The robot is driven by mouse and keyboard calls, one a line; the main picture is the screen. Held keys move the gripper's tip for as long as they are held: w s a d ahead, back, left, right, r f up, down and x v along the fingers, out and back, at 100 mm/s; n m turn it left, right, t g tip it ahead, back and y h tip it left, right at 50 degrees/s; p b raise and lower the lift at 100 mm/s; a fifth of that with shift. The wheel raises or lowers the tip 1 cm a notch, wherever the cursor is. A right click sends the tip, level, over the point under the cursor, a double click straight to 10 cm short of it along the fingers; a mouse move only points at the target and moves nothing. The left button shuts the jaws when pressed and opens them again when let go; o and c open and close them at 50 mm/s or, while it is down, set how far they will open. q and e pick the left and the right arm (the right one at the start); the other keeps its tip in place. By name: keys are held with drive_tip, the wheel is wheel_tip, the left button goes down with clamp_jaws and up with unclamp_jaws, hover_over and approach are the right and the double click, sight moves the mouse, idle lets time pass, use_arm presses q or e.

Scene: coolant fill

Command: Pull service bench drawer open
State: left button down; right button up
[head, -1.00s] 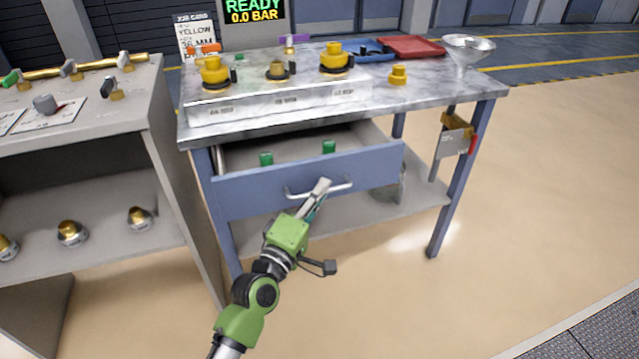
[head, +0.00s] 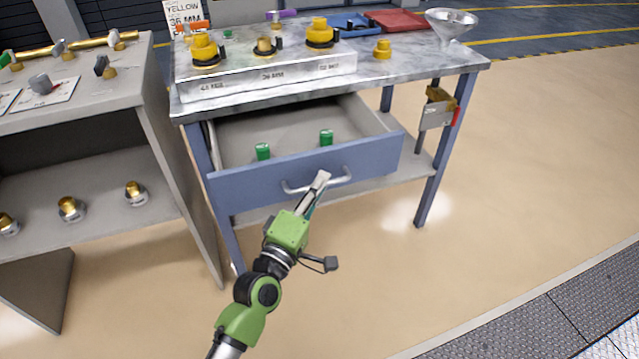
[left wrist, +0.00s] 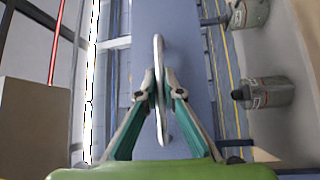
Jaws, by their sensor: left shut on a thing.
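The service bench (head: 440,76) has a blue-fronted drawer (head: 240,188) that stands well out from under the marble top. Two green items (head: 263,152) are inside it, near the front. The drawer's curved metal handle (head: 340,181) is on the front panel. My left gripper (head: 319,182) is at the middle of the handle and shut on it. In the left wrist view, the fingers (left wrist: 159,92) close on both sides of the handle bar (left wrist: 158,55), with the blue drawer front behind. My right gripper is not in view.
On the bench top are yellow-capped fittings (head: 204,50) on a metal block, a red tray (head: 398,21) and a metal funnel (head: 451,23). A grey shelf unit (head: 150,85) stands close on the left. The floor in front and to the right is clear.

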use_arm(q)
drive_tip(key=c, duration=2.4)
unclamp_jaws()
drive_tip(key=shift+c, duration=0.2)
drive_tip(key=shift+s, duration=0.1)
drive_tip(key=v, duration=1.2)
